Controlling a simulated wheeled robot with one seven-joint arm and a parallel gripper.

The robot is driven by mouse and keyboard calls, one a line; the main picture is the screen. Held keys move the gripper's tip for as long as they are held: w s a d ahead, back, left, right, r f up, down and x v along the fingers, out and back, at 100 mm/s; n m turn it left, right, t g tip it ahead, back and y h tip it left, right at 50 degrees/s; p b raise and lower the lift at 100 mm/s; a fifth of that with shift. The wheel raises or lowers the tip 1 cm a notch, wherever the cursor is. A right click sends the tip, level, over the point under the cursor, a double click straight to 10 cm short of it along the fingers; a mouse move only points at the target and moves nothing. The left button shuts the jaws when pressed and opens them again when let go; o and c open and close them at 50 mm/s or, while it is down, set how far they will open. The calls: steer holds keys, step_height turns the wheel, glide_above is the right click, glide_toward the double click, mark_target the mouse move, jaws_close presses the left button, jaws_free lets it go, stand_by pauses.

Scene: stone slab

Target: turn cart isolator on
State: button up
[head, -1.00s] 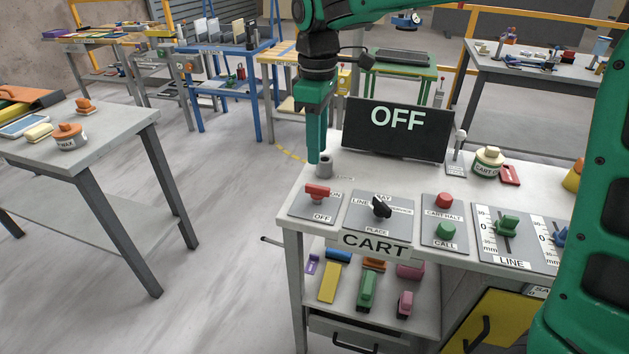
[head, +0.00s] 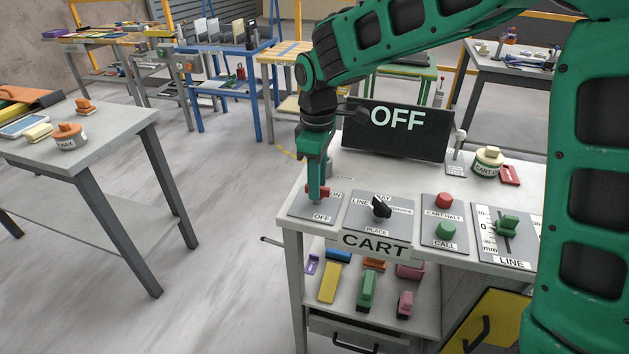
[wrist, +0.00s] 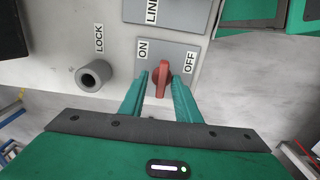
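The cart isolator is a grey plate (head: 303,210) marked ON and OFF with a red rotary handle (head: 325,191), at the left front of the CART bench. The black display (head: 372,138) behind reads OFF. My gripper (head: 317,198) points down over the isolator and partly hides the handle. In the wrist view the red handle (wrist: 162,76) lies between the two green fingertips of my gripper (wrist: 162,80), between the ON and OFF labels. The fingers are apart, with a narrow gap visible beside the handle; contact is not clear.
Next to the isolator are a black selector knob (head: 381,207), a red button (head: 444,199), a green button (head: 445,231) and a green LINE slider (head: 507,226). A grey LOCK cylinder (wrist: 93,76) stands close behind the isolator.

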jaws_close()
steer(key=shift+w+a, duration=0.1)
steer(key=shift+m, duration=0.4)
steer(key=m, duration=0.3)
steer(key=shift+w+r, duration=0.1)
steer(key=m, duration=0.3)
steer(key=shift+d+m, duration=0.2)
steer(key=shift+m, duration=0.1)
steer(key=m, duration=1)
steer(key=shift+a+m, duration=0.1)
steer(key=shift+m, duration=0.3)
